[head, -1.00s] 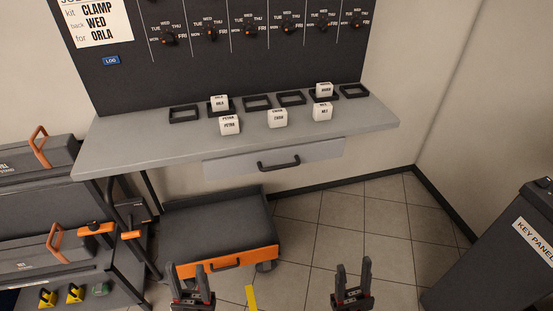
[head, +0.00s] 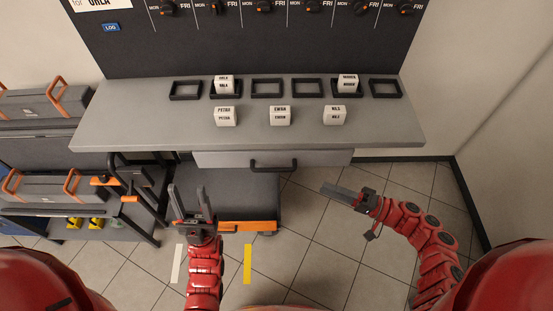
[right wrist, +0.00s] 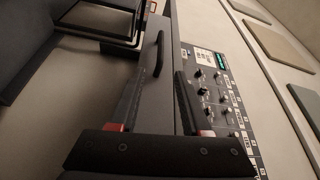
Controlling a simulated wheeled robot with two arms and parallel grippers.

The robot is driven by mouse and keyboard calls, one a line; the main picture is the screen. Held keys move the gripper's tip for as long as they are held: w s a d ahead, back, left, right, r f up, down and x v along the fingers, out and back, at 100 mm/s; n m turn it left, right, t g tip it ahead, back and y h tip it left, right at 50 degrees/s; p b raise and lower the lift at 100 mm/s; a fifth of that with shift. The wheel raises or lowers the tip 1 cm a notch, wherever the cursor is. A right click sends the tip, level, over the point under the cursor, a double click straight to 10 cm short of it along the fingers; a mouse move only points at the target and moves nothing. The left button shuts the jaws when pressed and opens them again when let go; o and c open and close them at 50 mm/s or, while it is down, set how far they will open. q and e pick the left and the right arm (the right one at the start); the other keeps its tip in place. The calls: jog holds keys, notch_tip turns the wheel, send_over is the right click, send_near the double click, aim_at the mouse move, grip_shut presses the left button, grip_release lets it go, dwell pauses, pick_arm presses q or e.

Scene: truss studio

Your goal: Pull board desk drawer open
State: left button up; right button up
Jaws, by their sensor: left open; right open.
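The board desk (head: 150,133) is a grey desktop against the dark board. Its drawer (head: 225,158) is a pale grey front under the desktop edge and looks shut. The dark bar handle (head: 273,167) shows on the drawer front, and also in the right wrist view (right wrist: 160,50), beyond the fingertips. My right gripper (head: 330,190) is open and empty, lower and to the right of the handle, apart from it. My left gripper (head: 187,189) is open and empty, fingers pointing up, below the drawer's left end.
A dark trolley with an orange front edge (head: 245,227) stands under the desk. Several white name cubes and black frames (head: 267,89) are on the desktop. A rack with orange-handled cases (head: 55,187) stands at the left. Tiled floor at the right is clear.

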aim_at(274, 169)
jog(key=p+x, duration=0.3)
jog(key=x, duration=1.2)
jog(key=shift+a+r, duration=0.2)
jog(key=shift+a, duration=0.15)
jog(key=shift+w+a, duration=0.2)
jog(key=shift+a, duration=0.35)
grip_shut()
jog(key=shift+f, duration=0.1)
